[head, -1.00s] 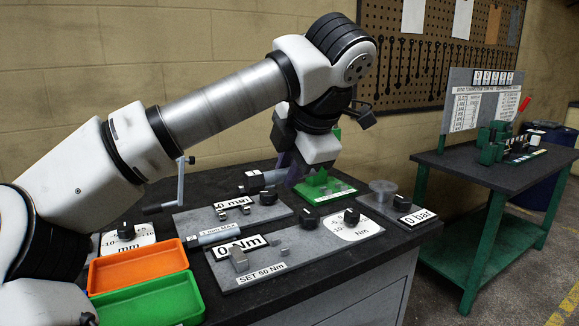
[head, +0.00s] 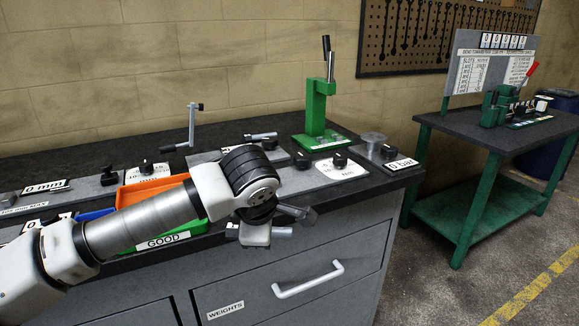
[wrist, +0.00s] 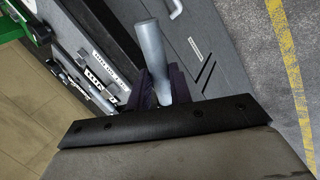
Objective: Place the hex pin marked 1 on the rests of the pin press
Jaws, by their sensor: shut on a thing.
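A plain grey cylindrical pin (wrist: 150,55) is held between the dark fingers of my gripper (wrist: 160,88) in the wrist view. Its upper end sticks out past the fingers; no number or hex shape shows on it. In the head view my gripper (head: 256,234) hangs in front of the bench's front edge, with the pin's light grey end (head: 282,232) pointing right. A green press (head: 316,112) with a black-handled lever stands at the back right of the bench, well away from my gripper. Its rests are too small to make out.
An orange tray (head: 150,193) and a green GOOD tray (head: 190,240) lie left of my wrist. Gauge plates with knobs cover the bench before the press. A second table (head: 455,128) at right carries a green device with a red lever (head: 531,69).

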